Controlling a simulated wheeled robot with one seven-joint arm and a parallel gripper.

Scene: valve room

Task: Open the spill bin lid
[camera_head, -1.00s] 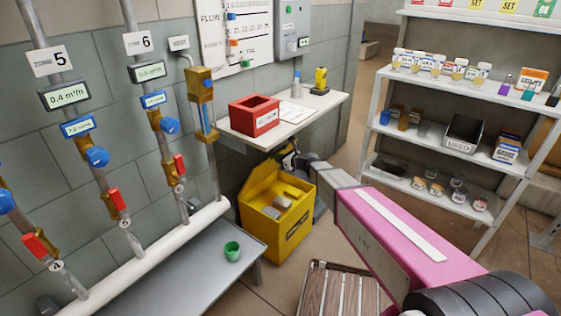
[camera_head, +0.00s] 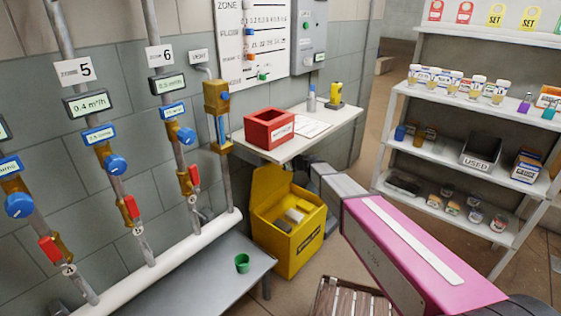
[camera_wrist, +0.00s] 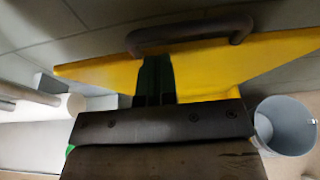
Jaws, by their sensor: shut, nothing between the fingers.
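The yellow spill bin (camera_head: 303,248) stands on the floor below the wall shelf. Its lid (camera_head: 268,188) is raised and tilted back toward the wall, and the bin's inside shows with pale and grey items in it. In the wrist view the yellow lid (camera_wrist: 100,73) spans the picture, with a dark bar handle (camera_wrist: 190,32) on it. My gripper (camera_wrist: 158,70) is shut and empty, its dark fingers in front of the lid just below the handle. I cannot tell if they touch. In the head view my gripper is hidden near the shelf.
The wall shelf (camera_head: 345,118) with a red box (camera_head: 270,130) overhangs the bin. A low grey bench (camera_head: 205,275) with a green cup (camera_head: 242,263) is at left. A slatted crate (camera_head: 345,300) stands in front. A grey bucket (camera_wrist: 285,125) shows in the wrist view.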

